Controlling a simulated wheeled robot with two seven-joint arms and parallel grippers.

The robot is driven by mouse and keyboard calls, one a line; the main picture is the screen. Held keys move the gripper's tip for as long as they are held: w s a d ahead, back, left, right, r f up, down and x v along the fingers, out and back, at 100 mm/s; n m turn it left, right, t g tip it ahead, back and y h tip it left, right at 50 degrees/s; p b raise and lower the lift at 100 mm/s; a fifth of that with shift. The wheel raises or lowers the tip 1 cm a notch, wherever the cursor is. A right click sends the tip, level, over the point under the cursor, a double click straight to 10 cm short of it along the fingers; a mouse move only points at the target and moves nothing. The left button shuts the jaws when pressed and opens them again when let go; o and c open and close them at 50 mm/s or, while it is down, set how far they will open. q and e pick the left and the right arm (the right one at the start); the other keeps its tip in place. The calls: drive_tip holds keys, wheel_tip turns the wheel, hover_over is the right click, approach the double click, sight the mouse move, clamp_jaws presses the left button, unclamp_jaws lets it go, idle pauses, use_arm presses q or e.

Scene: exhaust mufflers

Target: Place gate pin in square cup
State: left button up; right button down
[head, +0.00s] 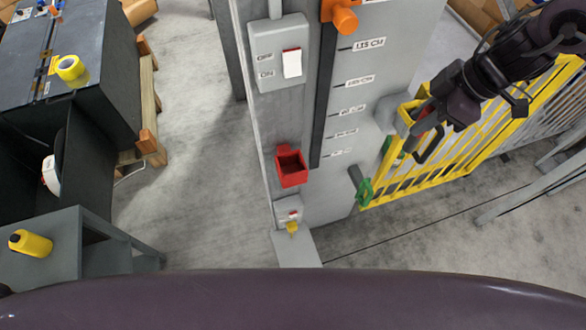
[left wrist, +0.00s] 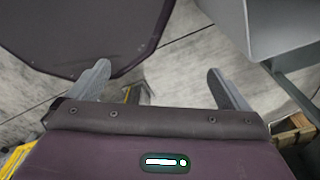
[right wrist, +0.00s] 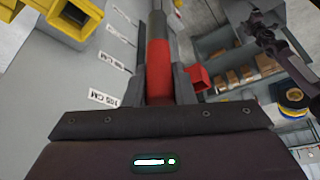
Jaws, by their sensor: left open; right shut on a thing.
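The gate pin (right wrist: 158,65), with a red middle and a grey end, is held between the fingers of my right gripper (right wrist: 159,82) in the right wrist view. In the head view my right gripper (head: 422,108) is at the upper right, beside the yellow gate's top corner, and mostly hides the pin. The red square cup (head: 291,168) is open at the top and fixed to the grey post, left of and apart from the gripper. It also shows in the right wrist view (right wrist: 197,78), right of the pin. My left gripper (left wrist: 158,72) is open and empty.
The yellow gate (head: 437,185) stands right of the grey post (head: 322,205), with a green latch part (head: 364,191) at its lower corner. A switch box (head: 278,50) sits on the post above the cup. A grey table (head: 75,235) stands at left.

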drive_tip(key=n, duration=0.1)
drive_tip(key=r+n+g, duration=0.1)
drive_tip(key=shift+s+r+n, duration=0.2)
drive_tip(key=shift+r+n, duration=0.05)
drive_tip(key=shift+n, duration=0.15)
drive_tip(key=shift+s+r+n, duration=0.1)
drive_tip(key=shift+r+n, duration=0.05)
drive_tip(key=shift+n, duration=0.25)
use_arm(q)
wheel_tip(320, 180, down, 6)
drive_tip(key=w+a+b, duration=0.1)
drive_tip(key=b, duration=0.5)
use_arm(e)
drive_tip(key=s+a+f+y+p, duration=0.1)
drive_tip(key=a+y+p, duration=0.3)
drive_tip(key=a, duration=1.7)
use_arm(q)
wheel_tip(320, 180, up, 10)
drive_tip(key=p, duration=0.5)
drive_tip(key=shift+a+f, duration=0.15)
drive_tip(key=shift+a, duration=0.05)
use_arm(e)
drive_tip(key=a+f+h, duration=0.3)
drive_tip(key=f, duration=0.4)
drive_tip(key=shift+s+a+f+h, duration=0.25)
drive_tip(key=shift+a+f+h, duration=0.05)
drive_tip(key=shift+f+h, duration=0.1)
